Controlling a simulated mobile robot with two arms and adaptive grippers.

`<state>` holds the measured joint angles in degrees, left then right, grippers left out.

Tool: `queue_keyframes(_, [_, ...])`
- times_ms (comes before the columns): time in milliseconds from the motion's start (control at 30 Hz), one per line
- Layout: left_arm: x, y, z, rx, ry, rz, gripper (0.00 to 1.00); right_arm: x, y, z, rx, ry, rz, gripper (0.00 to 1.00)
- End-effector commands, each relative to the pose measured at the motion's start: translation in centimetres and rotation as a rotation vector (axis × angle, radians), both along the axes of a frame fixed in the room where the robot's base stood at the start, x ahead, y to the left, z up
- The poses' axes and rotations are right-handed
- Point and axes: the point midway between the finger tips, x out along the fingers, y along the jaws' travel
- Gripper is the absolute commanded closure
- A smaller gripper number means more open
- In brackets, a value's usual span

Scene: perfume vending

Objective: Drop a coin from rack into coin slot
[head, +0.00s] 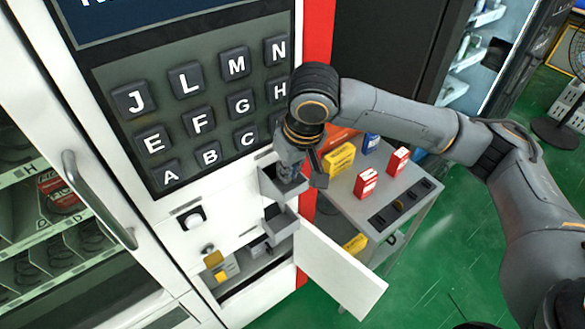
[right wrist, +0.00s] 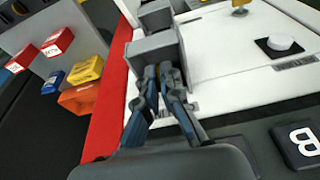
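My right gripper (right wrist: 159,72) points into a grey open-topped box (right wrist: 133,63) on the front of the vending machine. In the wrist view its fingertips are close together with a narrow gap. A small brownish-gold patch shows beside them, but I cannot tell whether it is a coin or whether the grip is shut on anything. In the head view the gripper (head: 288,168) is over the same box (head: 283,190). The coin rack (head: 380,218) is a set of dark slots on the grey cart, with a gold coin (head: 398,205) in the middle slot. My left gripper is out of view.
The grey cart (head: 345,190) also carries red (head: 366,184), yellow (head: 339,159) and blue (head: 371,143) boxes. A second grey box (head: 281,222) sits below the first. A white door (head: 335,268) stands open below them. Lettered buttons (head: 240,103) are above, left of the arm.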

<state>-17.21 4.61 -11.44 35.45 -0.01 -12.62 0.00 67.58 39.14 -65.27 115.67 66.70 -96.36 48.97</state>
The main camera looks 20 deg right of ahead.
Motion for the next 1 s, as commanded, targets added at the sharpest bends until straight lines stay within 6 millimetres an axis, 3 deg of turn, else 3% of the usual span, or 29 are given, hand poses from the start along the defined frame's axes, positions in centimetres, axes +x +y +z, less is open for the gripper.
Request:
queue_keyframes(233, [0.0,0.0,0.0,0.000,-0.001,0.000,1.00,0.0,0.0,0.0,0.000,0.000,0.001,1.00])
queue_keyframes(300, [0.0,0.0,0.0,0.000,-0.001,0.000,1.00,0.0,0.0,0.0,0.000,0.000,0.001,0.81])
queue_keyframes(367, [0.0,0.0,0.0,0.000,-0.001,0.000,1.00,0.0,0.0,0.0,0.000,0.000,0.001,0.69])
queue_keyframes(767, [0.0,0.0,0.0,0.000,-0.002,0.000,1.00,-0.1,0.0,0.6,0.001,-0.001,0.001,0.68])
queue_keyframes(1000, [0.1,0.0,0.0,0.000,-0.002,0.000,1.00,-1.1,-0.4,4.8,0.002,-0.006,0.001,0.68])
